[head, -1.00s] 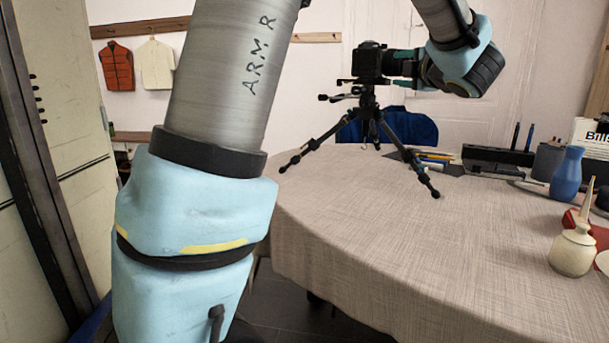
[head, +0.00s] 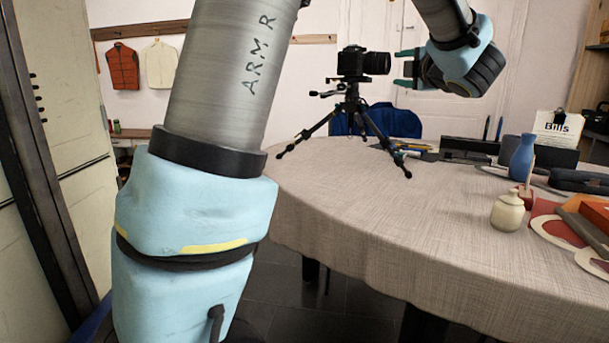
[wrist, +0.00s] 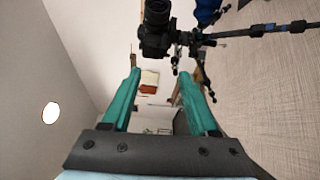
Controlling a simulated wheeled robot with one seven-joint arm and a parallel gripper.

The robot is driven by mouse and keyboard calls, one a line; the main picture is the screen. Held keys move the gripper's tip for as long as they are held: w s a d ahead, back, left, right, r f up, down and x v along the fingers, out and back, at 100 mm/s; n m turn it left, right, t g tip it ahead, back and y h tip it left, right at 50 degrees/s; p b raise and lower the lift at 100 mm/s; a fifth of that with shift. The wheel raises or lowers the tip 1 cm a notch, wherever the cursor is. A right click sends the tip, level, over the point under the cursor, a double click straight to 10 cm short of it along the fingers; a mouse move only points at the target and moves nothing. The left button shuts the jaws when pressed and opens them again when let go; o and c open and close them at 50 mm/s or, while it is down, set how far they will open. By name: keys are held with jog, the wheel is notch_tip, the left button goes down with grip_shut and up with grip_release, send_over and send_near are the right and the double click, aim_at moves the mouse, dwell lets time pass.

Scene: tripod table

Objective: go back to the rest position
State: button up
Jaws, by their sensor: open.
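My gripper (head: 405,69) is at the upper right of the head view, with its teal fingers pointing left. It is open, and nothing shows between the fingers in the wrist view (wrist: 158,88). A black camera (head: 354,63) sits on a black tripod (head: 351,107) standing on the table, left of my gripper. In the head view a gap shows between the fingertips and the camera lens. The camera also shows at the top of the wrist view (wrist: 155,30), beyond the fingers.
The round table (head: 400,215) has a grey cloth and a clear middle. A blue vase (head: 522,158), a cream jar (head: 508,211) and flat red and white pieces (head: 563,232) lie to the right. Pens and dark boxes (head: 465,150) line the back. A blue chair (head: 392,121) stands behind.

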jog(key=w+a+f+m+g+h, duration=0.2)
jog(key=w+a+f+m+h, duration=0.3)
jog(key=f+m, duration=0.4)
jog(key=s+a+f+m+g, duration=0.3)
jog(key=s+a+f, duration=0.1)
jog(key=a+f, duration=0.1)
jog(key=s+a+f+m+g, duration=0.2)
jog(key=s+a+f+m, duration=0.1)
jog(key=s+a+f, duration=0.1)
jog(key=s+a+f+m+g, duration=0.3)
jog(key=a+f, duration=0.3)
jog(key=f, duration=0.2)
jog(key=shift+s+a+f+m+g, duration=0.1)
jog(key=shift+s+f+m+g, duration=0.1)
jog(key=shift+s, duration=0.2)
jog(key=shift+s+a+f+m+g, duration=0.1)
jog(key=shift+s+m, duration=0.1)
jog(key=shift+s, duration=0.2)
jog(key=s+a+f+m+g+y, duration=0.1)
jog(key=s+a+f+g, duration=0.15)
jog(key=s+a, duration=0.2)
jog(key=s+a+f+m+g+y, duration=0.1)
jog(key=s+a+f+m+g, duration=0.1)
jog(key=s+a+f, duration=0.3)
jog(key=s+d+f+g+b, duration=0.1)
jog(key=s+f+b, duration=0.2)
jog(key=f+b, duration=0.65)
notch_tip(320, 180, up, 32)
jog(key=p, duration=3.1)
jog(key=shift+s, duration=0.2)
